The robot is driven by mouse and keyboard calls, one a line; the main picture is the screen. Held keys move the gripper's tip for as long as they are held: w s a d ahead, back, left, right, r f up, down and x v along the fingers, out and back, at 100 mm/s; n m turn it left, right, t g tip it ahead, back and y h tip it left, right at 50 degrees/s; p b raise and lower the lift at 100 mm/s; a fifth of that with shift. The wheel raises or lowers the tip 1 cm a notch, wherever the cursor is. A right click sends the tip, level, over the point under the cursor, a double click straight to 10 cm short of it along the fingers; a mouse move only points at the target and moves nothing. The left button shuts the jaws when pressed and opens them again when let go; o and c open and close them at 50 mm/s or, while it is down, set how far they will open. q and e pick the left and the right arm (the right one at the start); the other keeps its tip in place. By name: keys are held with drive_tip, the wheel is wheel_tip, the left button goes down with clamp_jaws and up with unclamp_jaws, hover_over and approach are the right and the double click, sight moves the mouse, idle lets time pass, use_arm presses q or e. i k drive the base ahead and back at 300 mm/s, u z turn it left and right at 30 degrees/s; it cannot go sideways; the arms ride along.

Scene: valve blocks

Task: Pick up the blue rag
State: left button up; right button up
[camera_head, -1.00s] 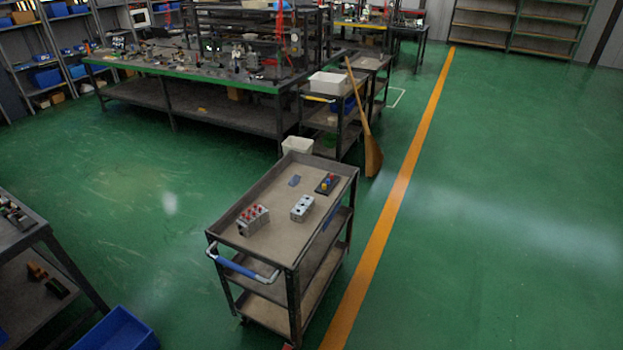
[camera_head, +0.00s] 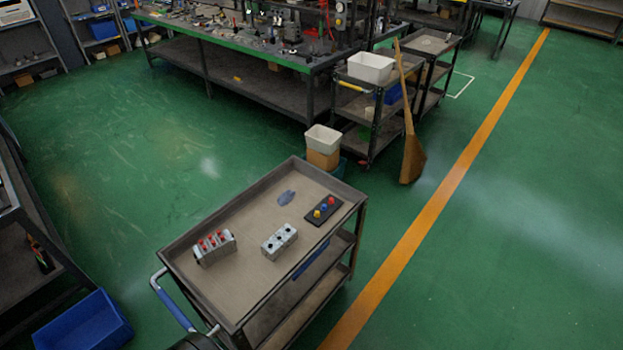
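A small, dull blue piece that looks like the blue rag (camera_head: 286,197) lies flat near the far end of the top tray of a grey cart (camera_head: 245,212). A grey valve block with red tops (camera_head: 214,247) sits at the tray's left side. A pale block with dark round holes (camera_head: 279,241) sits near the middle. A black plate with yellow, blue and red knobs (camera_head: 323,209) lies at the right. Neither of my grippers can be made out; only a dark rounded part shows at the bottom edge.
The cart's blue handle (camera_head: 175,306) faces the near left. A blue bin (camera_head: 84,322) stands on the floor at lower left. A broom (camera_head: 411,155), a white bin (camera_head: 323,139) and another cart stand behind. Green floor is clear on the right.

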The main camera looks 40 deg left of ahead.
sight(286, 197)
drive_tip(key=i, duration=1.8)
drive_tip(key=u, duration=3.2)
